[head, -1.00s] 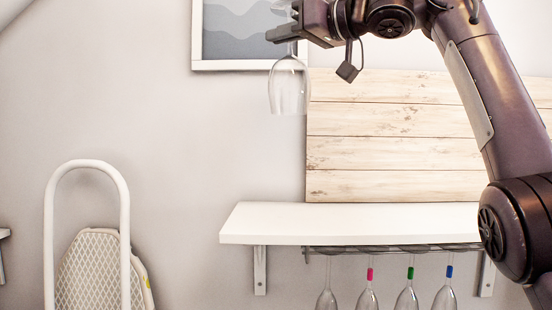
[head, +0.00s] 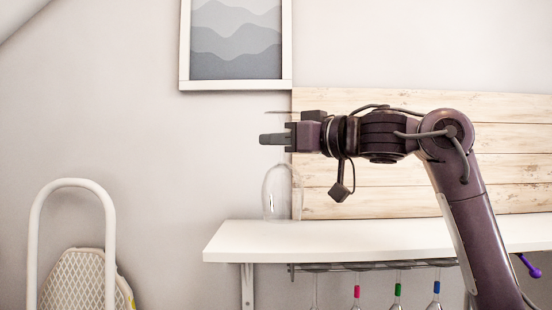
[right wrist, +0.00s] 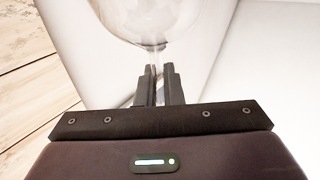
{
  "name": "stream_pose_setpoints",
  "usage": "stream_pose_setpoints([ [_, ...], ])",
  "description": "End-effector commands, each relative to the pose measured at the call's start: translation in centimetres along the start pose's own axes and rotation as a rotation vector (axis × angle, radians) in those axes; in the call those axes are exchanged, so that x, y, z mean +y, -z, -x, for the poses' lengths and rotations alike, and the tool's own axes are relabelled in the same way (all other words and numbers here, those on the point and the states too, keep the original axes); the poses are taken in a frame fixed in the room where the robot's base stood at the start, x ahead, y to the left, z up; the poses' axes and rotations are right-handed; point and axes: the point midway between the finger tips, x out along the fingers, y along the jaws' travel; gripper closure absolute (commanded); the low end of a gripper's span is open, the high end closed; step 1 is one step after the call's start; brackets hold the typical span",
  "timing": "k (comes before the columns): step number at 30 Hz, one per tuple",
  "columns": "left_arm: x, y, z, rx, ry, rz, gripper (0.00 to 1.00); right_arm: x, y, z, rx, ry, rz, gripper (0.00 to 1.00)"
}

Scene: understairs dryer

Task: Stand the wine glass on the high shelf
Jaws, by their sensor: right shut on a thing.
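The clear wine glass (head: 281,195) hangs upside down from my right gripper (head: 272,139), its bowl below the fingers and its thin foot above them. My right gripper is shut on the stem; the right wrist view shows the fingers (right wrist: 157,84) around the stem and the glass bowl (right wrist: 155,22) beyond them. The rim is at the left end of the white high shelf (head: 330,238), level with its back part in the picture. I cannot tell whether the rim touches the shelf. My left gripper is out of view.
Several glasses with coloured stem markers (head: 397,291) hang from a wire rack (head: 370,266) under the shelf. Pale wood planks (head: 390,180) back the shelf. A framed picture (head: 236,84) hangs above left. The visible shelf top is otherwise clear. An ironing board (head: 75,280) stands at lower left.

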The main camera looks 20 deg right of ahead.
Motion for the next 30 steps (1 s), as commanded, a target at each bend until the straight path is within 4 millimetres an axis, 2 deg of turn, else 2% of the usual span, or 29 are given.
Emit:
stream_pose_setpoints([
  [3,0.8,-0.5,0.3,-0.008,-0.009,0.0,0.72,0.0,-1.3,0.0,-0.002,0.0,-0.001,1.0],
  [9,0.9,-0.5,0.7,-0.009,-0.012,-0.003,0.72,0.0,-3.3,0.0,0.0,0.0,0.001,1.0],
  [22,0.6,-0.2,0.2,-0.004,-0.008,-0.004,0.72,0.0,-4.0,0.0,0.001,0.001,0.0,1.0],
  [23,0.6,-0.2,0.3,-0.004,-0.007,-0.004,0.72,0.0,-3.9,0.0,0.0,0.001,0.0,0.89],
  [27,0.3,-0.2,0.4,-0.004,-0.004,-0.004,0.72,0.0,-3.8,0.0,-0.001,0.001,0.0,0.71],
  [30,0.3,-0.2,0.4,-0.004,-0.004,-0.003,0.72,0.0,-3.8,0.0,-0.001,0.001,0.001,0.71],
])
